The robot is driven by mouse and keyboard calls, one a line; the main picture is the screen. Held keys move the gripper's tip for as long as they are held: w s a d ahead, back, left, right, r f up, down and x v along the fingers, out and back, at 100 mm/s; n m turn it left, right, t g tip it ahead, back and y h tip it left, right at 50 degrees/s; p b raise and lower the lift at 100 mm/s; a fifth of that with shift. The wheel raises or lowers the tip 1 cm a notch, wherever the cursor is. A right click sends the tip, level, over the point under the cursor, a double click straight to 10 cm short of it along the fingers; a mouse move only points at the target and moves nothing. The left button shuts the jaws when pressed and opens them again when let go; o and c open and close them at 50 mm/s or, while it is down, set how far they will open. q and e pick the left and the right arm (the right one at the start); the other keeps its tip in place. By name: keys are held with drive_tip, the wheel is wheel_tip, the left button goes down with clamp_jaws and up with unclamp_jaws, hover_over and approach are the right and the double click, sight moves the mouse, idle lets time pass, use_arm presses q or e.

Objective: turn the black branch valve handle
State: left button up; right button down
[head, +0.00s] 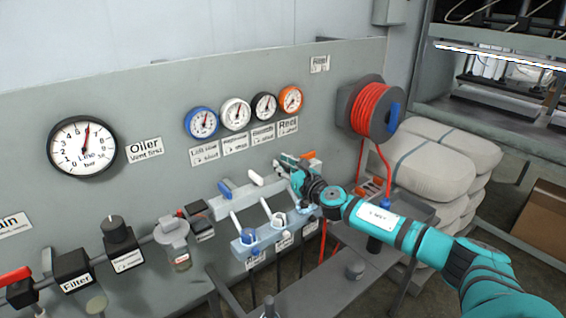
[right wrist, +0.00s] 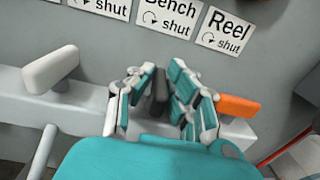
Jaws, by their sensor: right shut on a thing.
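The black valve handle (right wrist: 160,88) stands on the pale manifold bar (right wrist: 85,112), between a white handle (right wrist: 50,70) and an orange handle (right wrist: 238,105). My right gripper (right wrist: 160,95) has its fingers closed on both sides of the black handle, which shows as a dark strip between them. In the head view my right gripper (head: 289,167) is at the right part of the manifold, and it hides the black handle there. The blue handle (head: 225,189) and the white handle (head: 256,178) are to its left, the orange handle (head: 308,154) just right. My left gripper is out of view.
Coloured gauges (head: 236,114) and shut labels (head: 262,136) are on the panel above. A red hose reel (head: 375,108) is to the right, near stacked sacks (head: 425,160). Filter and oiler fittings (head: 120,245) stick out at left.

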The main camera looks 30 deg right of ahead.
sight(283, 163)
drive_tip(key=m+h+p, duration=0.1)
drive_tip(key=h+p, duration=0.1)
drive_tip(key=m+h+p, duration=0.1)
drive_tip(key=p, duration=0.1)
drive_tip(key=m+h+p, duration=0.1)
drive_tip(key=h+p, duration=0.1)
drive_tip(key=shift+a+r+m+g+h, duration=0.15)
drive_tip(key=shift+r+m+g+h, duration=0.1)
drive_tip(key=shift+m+g+h, duration=0.05)
drive_tip(key=m+h+p, duration=0.1)
drive_tip(key=m+g+h+p, duration=0.1)
drive_tip(key=h, duration=0.1)
drive_tip(key=shift+f+g, duration=0.2)
drive_tip(key=shift+g, duration=0.1)
drive_tip(key=shift+f+m+g+h, duration=0.1)
drive_tip(key=shift+m+g+h, duration=0.9)
drive_tip(key=shift+m+h, duration=0.6)
drive_tip(key=shift+h, duration=0.3)
drive_tip(key=c, duration=1.3)
unclamp_jaws()
drive_tip(key=shift+c, duration=0.2)
wheel_tip(283, 163, up, 10)
drive_tip(key=shift+r, duration=0.1)
